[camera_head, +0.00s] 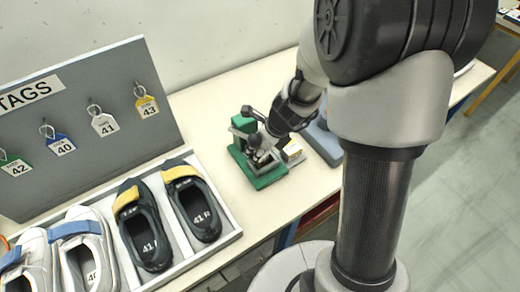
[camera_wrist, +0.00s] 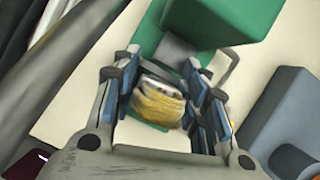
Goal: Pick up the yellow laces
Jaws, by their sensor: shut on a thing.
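The yellow laces (camera_wrist: 158,106) show in the wrist view as a small yellow bundle with a pale band at its far edge. They sit between the two fingers of my gripper (camera_wrist: 160,95), which is shut on them. In the head view my gripper (camera_head: 262,148) is low over the green fixture (camera_head: 262,178) on the table, and the laces in its jaws cannot be made out there. The green fixture also shows in the wrist view (camera_wrist: 225,22), just beyond the fingers.
A tray (camera_head: 222,246) of shoes and a grey tag board (camera_head: 85,150) with hanging tags stand left. Bare tabletop (camera_head: 210,105) lies behind the fixture.

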